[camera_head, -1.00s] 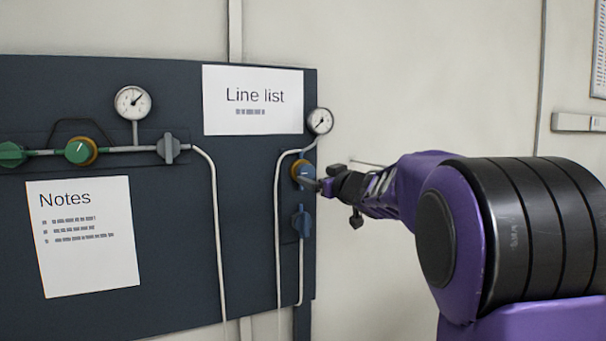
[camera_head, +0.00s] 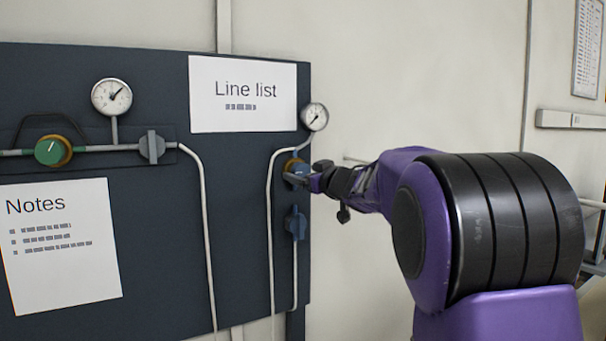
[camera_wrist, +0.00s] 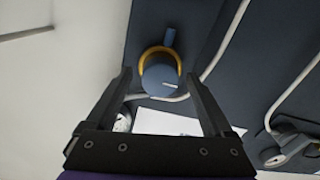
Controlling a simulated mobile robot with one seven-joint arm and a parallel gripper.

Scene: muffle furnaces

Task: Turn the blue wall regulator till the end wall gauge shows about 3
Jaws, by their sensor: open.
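The blue wall regulator (camera_head: 298,167), a round knob with a yellow-orange collar, is on the right edge of the dark panel. In the wrist view the regulator (camera_wrist: 160,80) lies between my two open fingers, with a pale mark on its face. I see a gap on each side, so it is not gripped. My gripper (camera_head: 305,180) partly covers it in the head view; its fingers (camera_wrist: 160,82) show in the wrist view. The end wall gauge (camera_head: 314,117) is just above the regulator; its dark needle points toward the lower left, and its numbers are too small to read.
A blue valve handle (camera_head: 296,222) sits below the regulator on the same pipe. A green regulator (camera_head: 52,151), a grey valve (camera_head: 152,146) and another gauge (camera_head: 112,97) are on the left. Pipes run down the panel. Bare wall (camera_head: 430,90) lies to the right.

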